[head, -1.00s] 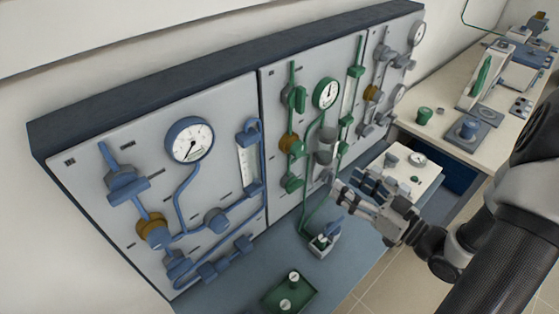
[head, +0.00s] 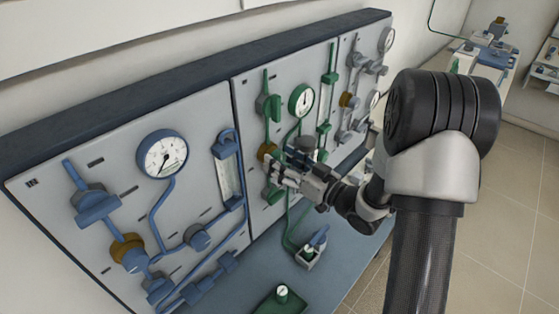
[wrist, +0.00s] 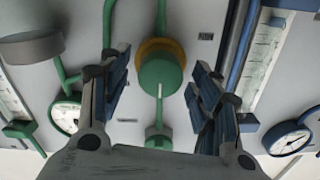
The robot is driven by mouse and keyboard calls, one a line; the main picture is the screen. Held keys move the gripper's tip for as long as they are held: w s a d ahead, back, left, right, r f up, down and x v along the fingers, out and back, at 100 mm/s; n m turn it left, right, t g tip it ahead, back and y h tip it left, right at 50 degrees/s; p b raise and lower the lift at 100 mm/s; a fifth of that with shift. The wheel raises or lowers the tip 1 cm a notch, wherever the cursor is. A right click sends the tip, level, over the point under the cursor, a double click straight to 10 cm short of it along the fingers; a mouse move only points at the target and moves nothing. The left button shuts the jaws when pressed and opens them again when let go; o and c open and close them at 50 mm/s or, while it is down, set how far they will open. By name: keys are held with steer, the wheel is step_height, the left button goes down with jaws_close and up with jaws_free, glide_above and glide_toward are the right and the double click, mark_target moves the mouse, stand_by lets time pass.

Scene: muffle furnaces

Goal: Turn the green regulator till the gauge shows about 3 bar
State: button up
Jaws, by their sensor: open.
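The green regulator has a round green knob (wrist: 161,76) with a brass body behind it; in the head view the brass body (head: 267,151) shows on the middle panel. My gripper (head: 271,170) is in front of this panel at the regulator, partly covering it. In the wrist view my gripper's fingers (wrist: 160,92) are apart, one on each side of the knob, with gaps on both sides; I cannot tell the depth between fingertips and knob. The green-rimmed gauge (head: 301,100) is above right of the regulator. Its needle points roughly upward, but its numbers are too small to read.
The left panel has blue pipes and a blue-rimmed gauge (head: 162,154). A grey cylinder (wrist: 31,48) lies left of the knob in the wrist view.

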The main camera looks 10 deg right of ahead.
steer(key=shift+w+a, duration=0.35)
steer(key=shift+w, duration=0.1)
steer(key=c, duration=1.1)
steer(key=shift+f+b, duration=0.1)
steer(key=shift+b, duration=0.3)
